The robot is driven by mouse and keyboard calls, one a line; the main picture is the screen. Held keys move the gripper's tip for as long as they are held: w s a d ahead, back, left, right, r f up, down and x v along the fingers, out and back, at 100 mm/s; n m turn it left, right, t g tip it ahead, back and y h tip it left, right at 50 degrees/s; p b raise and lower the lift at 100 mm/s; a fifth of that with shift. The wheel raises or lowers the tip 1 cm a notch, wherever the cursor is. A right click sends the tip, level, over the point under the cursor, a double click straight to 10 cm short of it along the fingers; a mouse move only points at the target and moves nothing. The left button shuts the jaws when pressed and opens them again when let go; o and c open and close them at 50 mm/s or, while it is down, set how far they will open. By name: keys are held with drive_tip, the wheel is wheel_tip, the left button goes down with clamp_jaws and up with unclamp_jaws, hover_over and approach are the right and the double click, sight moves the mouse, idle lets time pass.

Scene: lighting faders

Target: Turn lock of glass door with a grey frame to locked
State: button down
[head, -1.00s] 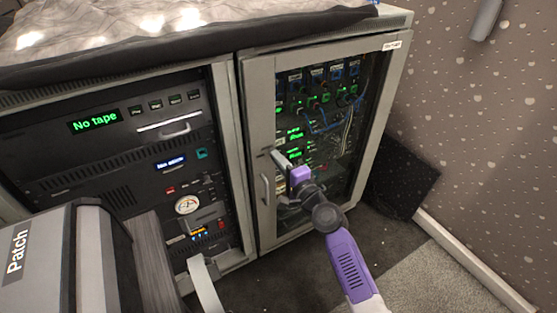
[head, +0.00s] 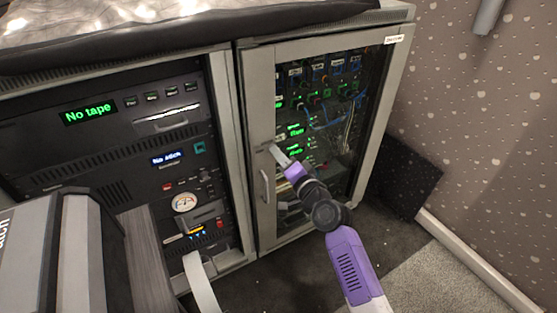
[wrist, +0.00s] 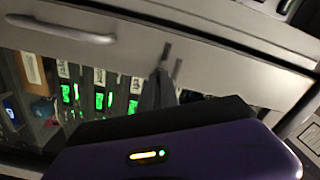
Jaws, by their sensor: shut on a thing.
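The glass door with a grey frame (head: 260,100) is closed on the right half of the rack cabinet. Its small lock (head: 262,148) sits on the left upright of the frame, above the pull handle (head: 264,186). My gripper (head: 272,147) reaches in from the lower right with its fingertips at the lock. In the wrist view, the shut grey fingers (wrist: 160,88) meet the small lock piece (wrist: 167,54) on the frame, beside the handle (wrist: 62,29). The fingers hide part of the lock, so its exact angle is hard to tell.
Patch cables and lit green displays (head: 295,130) show behind the glass. An open-faced equipment rack (head: 120,150) stands to the left. A dark panel (head: 405,175) leans by the wall at right. Carpet (head: 420,265) is clear at lower right.

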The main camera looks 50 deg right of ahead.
drive_tip(key=n+b, duration=0.8)
drive_tip(key=n, duration=0.4)
drive_tip(key=shift+f, duration=0.1)
drive_tip(key=shift+n, duration=0.3)
idle(0.3)
drive_tip(key=c, duration=1.6)
unclamp_jaws()
drive_tip(key=shift+s, duration=0.1)
drive_tip(key=p+v, duration=0.1)
drive_tip(key=v, duration=0.6)
drive_tip(key=shift+s+p, duration=0.35)
drive_tip(key=shift+p, duration=0.05)
drive_tip(key=shift+a, duration=0.1)
